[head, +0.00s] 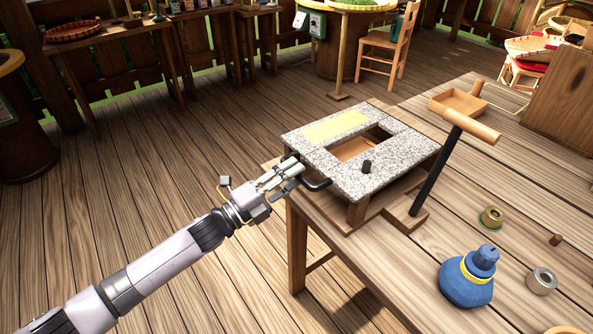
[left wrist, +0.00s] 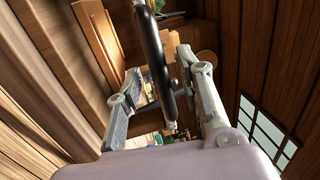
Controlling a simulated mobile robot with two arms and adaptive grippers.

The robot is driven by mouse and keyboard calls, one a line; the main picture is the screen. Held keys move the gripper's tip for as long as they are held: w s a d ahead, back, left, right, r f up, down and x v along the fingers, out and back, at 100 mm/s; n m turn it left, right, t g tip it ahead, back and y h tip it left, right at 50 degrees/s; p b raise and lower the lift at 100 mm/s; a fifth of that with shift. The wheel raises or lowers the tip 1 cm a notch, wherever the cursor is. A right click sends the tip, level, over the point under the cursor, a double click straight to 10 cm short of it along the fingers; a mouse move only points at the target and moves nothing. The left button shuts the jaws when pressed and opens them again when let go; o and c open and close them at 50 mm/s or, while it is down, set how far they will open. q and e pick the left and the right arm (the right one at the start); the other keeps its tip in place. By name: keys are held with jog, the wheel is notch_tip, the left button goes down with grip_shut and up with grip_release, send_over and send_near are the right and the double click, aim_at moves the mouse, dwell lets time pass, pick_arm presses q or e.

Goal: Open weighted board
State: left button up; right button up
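The weighted board is a speckled grey stone slab (head: 400,160) with a rectangular opening, a yellow patch and a small black knob (head: 366,166). It lies on a wooden box frame at the table's near left corner. A bent black handle (head: 318,185) sticks out from its left edge. My left gripper (head: 286,176) is at this handle, its fingers apart. In the left wrist view, the black handle (left wrist: 154,45) runs between the fingers (left wrist: 160,80), with a gap on the left finger's side; whether it touches the right finger is unclear. My right gripper is not in view.
A black post with a wooden crossbar (head: 470,127) stands right of the slab. The floor left of the table is clear.

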pick_arm(q)
jog(key=shift+w+d+r, duration=0.15)
jog(key=shift+w+d, duration=0.25)
jog(key=shift+d, duration=0.2)
jog(key=shift+c, duration=0.4)
grip_shut()
